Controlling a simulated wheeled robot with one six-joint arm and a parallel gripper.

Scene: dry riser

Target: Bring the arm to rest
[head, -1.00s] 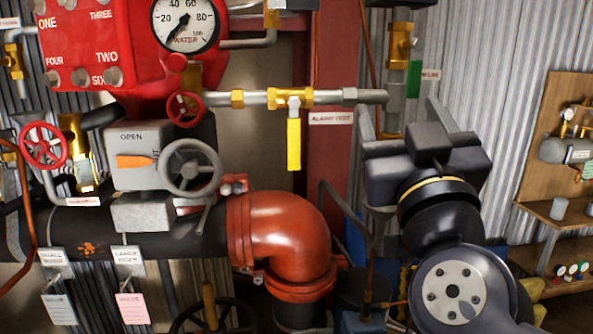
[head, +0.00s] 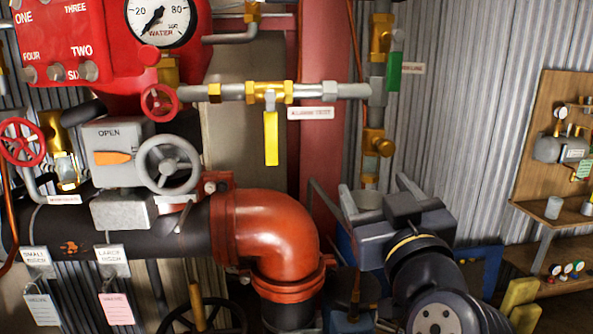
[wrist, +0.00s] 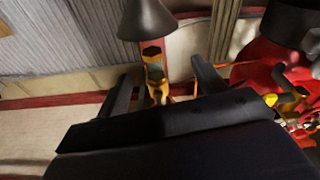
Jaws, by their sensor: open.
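My gripper (head: 358,183) is at the right of centre in the head view, with its two dark fingers spread apart and nothing held between them. My arm folds down from it toward the lower right corner. In the wrist view, the open fingers of my gripper (wrist: 162,80) stand either side of a brass fitting (wrist: 153,66) under a grey cone (wrist: 147,20).
A horizontal pipe with a yellow-handled valve (head: 271,137) runs above left of the gripper. A red elbow pipe (head: 275,232) is left of my arm. A wooden shelf unit (head: 548,140) stands at the right. Corrugated wall (head: 470,120) lies behind.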

